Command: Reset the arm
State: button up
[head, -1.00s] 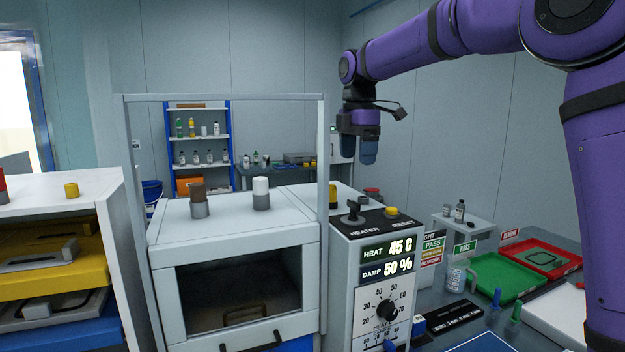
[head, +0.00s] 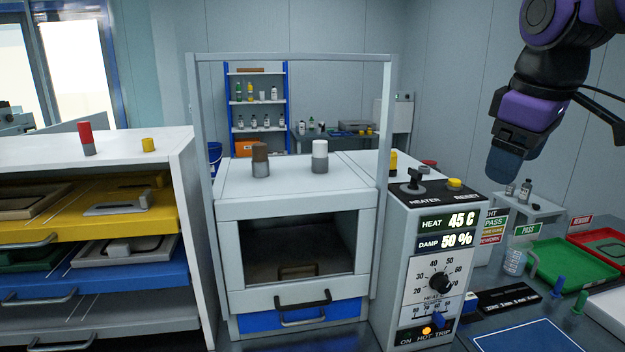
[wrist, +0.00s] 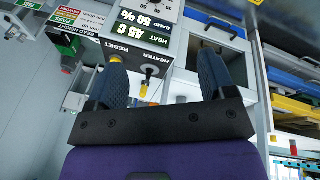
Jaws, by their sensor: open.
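My purple arm reaches in from the upper right of the head view. My gripper (head: 505,165) hangs in the air there, to the right of and above the heater control box (head: 435,210). In the wrist view my gripper (wrist: 165,80) shows two dark blue fingers spread apart with nothing between them. The heater box top, with its black HEATER switch (head: 415,180) and yellow RESET knob (head: 455,184), lies beyond the fingers. The box reads HEAT 45 C and DAMP 50 %. The gripper touches nothing that I can see.
A grey chamber (head: 265,205) with a tall frame (head: 196,110) stands left of the heater box. A drawer rack (head: 90,146) is further left. A green tray (head: 570,268) and red tray (head: 610,242) lie at right. The air around the gripper looks clear.

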jog(key=s+d+f+m+t, duration=0.2)
jog(key=s+f+m, duration=0.5)
jog(key=s, duration=0.5)
jog(key=shift+d+f+y, duration=0.3)
jog(key=shift+d+f, duration=0.05)
